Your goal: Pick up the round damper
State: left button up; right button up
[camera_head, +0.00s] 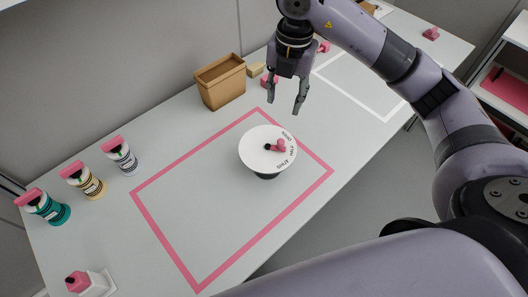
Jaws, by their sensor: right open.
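A round white disc, which looks like the round damper (255,154), stands on a dark base inside the pink outlined rectangle on the table. A small pink and black piece sits at its middle, and dark lettering runs along its right edge. My right gripper (285,106) is open and empty, pointing down. In the picture it is above the disc and a little to its right, with a clear gap between its fingertips and the disc. My left gripper is not in view.
A brown open box (222,84) stands behind the disc by the wall. Several pink-topped bottles, one of them teal (52,212), line the left side. A white holder with a pink piece (92,284) is at lower left. The table inside the pink outline is otherwise bare.

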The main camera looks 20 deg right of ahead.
jog(key=p, duration=0.3)
send_over(281, 140)
jog(key=f, duration=1.2)
jog(key=shift+s+a, duration=0.25)
jog(key=shift+s, duration=0.1)
jog(key=shift+f, duration=0.3)
jog(key=f, duration=0.1)
jog(key=f+p, duration=0.2)
jog(key=shift+w+d+f, duration=0.2)
jog(key=shift+d+f, duration=0.1)
jog(key=shift+f, duration=0.5)
grip_shut()
jog(key=shift+w, duration=0.1)
